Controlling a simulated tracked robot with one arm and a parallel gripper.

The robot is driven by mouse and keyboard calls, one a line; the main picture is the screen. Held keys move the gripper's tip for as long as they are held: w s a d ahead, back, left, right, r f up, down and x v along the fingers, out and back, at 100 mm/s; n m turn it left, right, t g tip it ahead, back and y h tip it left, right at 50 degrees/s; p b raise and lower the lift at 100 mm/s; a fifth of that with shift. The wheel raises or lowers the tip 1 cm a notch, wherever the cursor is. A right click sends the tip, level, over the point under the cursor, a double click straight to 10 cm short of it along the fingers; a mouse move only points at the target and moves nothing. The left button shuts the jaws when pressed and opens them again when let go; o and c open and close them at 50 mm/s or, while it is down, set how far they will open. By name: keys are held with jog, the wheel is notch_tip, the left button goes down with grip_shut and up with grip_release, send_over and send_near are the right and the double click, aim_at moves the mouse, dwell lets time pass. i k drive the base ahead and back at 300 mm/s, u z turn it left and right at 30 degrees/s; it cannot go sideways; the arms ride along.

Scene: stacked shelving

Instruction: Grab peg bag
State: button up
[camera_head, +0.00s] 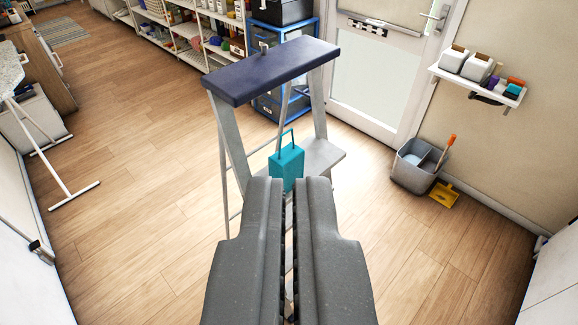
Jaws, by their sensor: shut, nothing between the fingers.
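A teal bag with a thin loop handle (287,166), which looks like the peg bag, is at the step ladder, in the middle of the camera_head view. It seems to stand on or hang by the ladder's lower step; I cannot tell which. My gripper (290,182) is shut and empty, pointing forward. Its fingertips lie just below the bag in the picture and hide its lower edge. I cannot tell how far apart they are in depth.
The step ladder (268,72) has a dark blue top and pale legs around the bag. A grey bucket (412,172) and yellow dustpan (444,195) lie right. A wall shelf (480,84) and door (375,80) are behind.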

aim_at(287, 164)
jog(key=z, duration=0.75)
jog(key=i, duration=1.05)
jog(key=u, duration=1.05)
